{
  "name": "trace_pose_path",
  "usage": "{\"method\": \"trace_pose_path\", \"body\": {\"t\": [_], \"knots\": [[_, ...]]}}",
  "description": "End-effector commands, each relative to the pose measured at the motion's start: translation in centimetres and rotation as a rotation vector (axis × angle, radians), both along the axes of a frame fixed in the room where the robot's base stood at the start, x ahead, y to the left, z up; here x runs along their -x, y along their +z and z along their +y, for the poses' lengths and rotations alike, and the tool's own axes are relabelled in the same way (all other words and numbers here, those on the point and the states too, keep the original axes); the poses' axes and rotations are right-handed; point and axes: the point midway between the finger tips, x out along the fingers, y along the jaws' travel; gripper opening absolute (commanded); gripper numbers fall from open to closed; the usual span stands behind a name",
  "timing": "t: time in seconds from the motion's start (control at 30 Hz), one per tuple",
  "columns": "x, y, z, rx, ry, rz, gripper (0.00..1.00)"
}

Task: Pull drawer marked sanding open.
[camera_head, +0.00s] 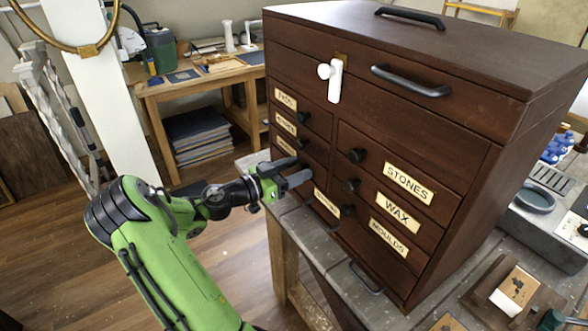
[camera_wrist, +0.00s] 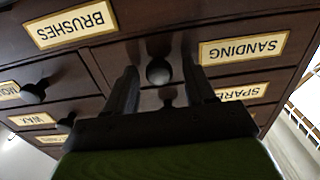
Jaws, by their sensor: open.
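The sanding drawer is the lowest of the left column of small drawers in a dark wood chest (camera_head: 420,120). Its label (camera_wrist: 243,49) reads upside down in the wrist view; in the head view the label (camera_head: 286,147) is too small to read surely. The drawer looks shut. Its round dark knob (camera_wrist: 158,72) shows between my fingers in the wrist view and is hidden behind my gripper in the head view. My gripper (camera_head: 296,171) is open, with one finger on each side of the knob. I cannot tell whether either finger touches it.
The spares drawer's label (camera_wrist: 240,92) and the brushes drawer's label (camera_wrist: 76,25) are close by. Stones (camera_head: 408,183), wax and moulds drawers stand to the right. A white latch (camera_head: 335,82) hangs on the chest's upper front. The chest stands on a grey bench (camera_head: 318,262).

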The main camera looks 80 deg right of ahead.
Motion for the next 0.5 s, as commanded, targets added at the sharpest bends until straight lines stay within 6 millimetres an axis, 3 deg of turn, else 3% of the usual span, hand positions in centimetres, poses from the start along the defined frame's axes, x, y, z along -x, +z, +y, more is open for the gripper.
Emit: {"method": "trace_pose_path", "body": {"t": [0.17,0.5], "knots": [[-0.02,-0.01,0.02,0.000,0.000,0.000,0.51],[-0.03,0.00,0.04,0.000,-0.001,0.000,0.00]]}}
